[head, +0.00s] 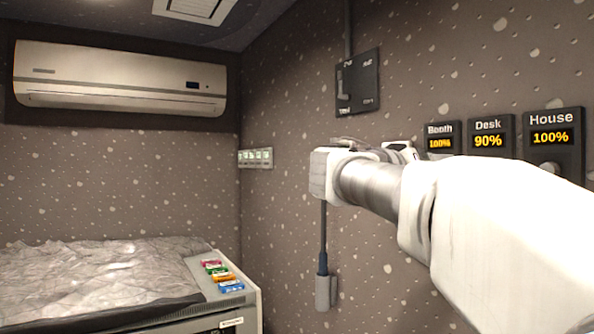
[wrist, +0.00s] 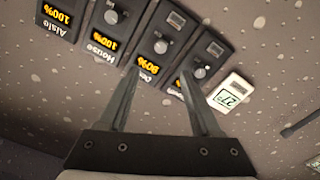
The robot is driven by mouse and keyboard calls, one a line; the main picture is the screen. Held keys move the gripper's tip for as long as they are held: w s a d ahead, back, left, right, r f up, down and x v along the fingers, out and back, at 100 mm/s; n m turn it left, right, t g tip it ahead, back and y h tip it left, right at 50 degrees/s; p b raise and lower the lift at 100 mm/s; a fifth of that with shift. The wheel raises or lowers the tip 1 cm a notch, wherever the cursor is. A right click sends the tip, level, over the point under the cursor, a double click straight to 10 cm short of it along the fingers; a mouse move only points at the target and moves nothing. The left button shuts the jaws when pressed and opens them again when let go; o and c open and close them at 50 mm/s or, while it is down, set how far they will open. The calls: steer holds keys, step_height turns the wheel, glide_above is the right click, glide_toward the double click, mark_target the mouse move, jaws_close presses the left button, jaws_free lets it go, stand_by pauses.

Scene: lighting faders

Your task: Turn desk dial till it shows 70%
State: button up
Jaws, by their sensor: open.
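The desk panel (head: 491,124) is a dark wall plate with a display that reads 90% in the head view; its dial is hidden there behind my arm. In the wrist view the panels appear upside down, and the desk dial (wrist: 160,46) is a small round grey knob above its yellow readout. My gripper (wrist: 160,70) is open and empty. Its two fingertips lie either side of the desk readout, with the dial just beyond them in the picture. I see no contact with the dial, and I cannot tell the distance to the wall.
The house panel (head: 552,120) reads 100% and the booth panel (head: 440,130) reads 100%, close on either side. An aisle panel (wrist: 58,14) and a white thermostat (wrist: 232,95) are also on the wall. A dark switch box (head: 358,82) is mounted higher up.

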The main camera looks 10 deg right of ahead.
steer(key=p+x, duration=0.2)
steer(key=x, duration=1.2)
steer(key=shift+d, duration=0.15)
steer(key=shift+w, duration=0.1)
jaws_close()
